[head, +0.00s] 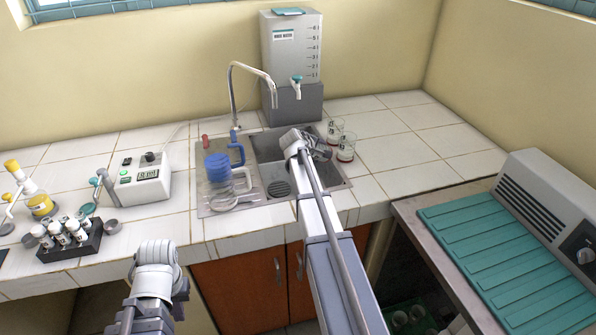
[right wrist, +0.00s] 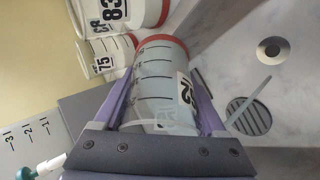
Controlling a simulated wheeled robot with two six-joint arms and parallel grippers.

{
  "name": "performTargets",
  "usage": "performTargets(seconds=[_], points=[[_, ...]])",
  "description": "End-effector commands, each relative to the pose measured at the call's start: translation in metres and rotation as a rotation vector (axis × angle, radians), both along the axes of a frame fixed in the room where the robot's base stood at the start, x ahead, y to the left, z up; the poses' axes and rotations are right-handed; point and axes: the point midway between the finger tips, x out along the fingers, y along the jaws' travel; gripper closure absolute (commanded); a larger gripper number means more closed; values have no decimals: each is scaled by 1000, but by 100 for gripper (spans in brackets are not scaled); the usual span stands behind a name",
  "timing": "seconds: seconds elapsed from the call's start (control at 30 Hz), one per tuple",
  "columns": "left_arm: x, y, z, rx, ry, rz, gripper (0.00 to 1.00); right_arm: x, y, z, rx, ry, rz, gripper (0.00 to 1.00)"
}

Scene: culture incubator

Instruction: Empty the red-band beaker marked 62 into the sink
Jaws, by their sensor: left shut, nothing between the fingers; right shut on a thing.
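The held beaker (right wrist: 158,68) is clear with dark graduation marks, a red band at its far end and a label turned partly away, on which a 2 is readable. My right gripper (right wrist: 160,92) is shut on it, one purple finger on each side. In the head view the right gripper (head: 318,144) is over the right part of the sink (head: 338,184), and the beaker is mostly hidden there. The wrist view shows the sink's drain (right wrist: 248,116) beside the beaker. I cannot tell how much liquid it holds. My left gripper (head: 157,250) is shut and empty before the counter.
Beakers marked 83 (right wrist: 112,12) and 75 (right wrist: 104,58) stand close by, right of the sink in the head view. The faucet (head: 252,72) and water tank (head: 291,50) are behind.

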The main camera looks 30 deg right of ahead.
Motion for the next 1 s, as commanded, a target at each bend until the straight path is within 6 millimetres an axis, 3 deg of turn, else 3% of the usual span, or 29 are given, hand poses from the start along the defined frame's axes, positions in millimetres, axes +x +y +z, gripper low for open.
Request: performTargets(seconds=[1.0], points=[[0,0,-15,0,0,0,100,0,0,3,-113,-3,1,100]])
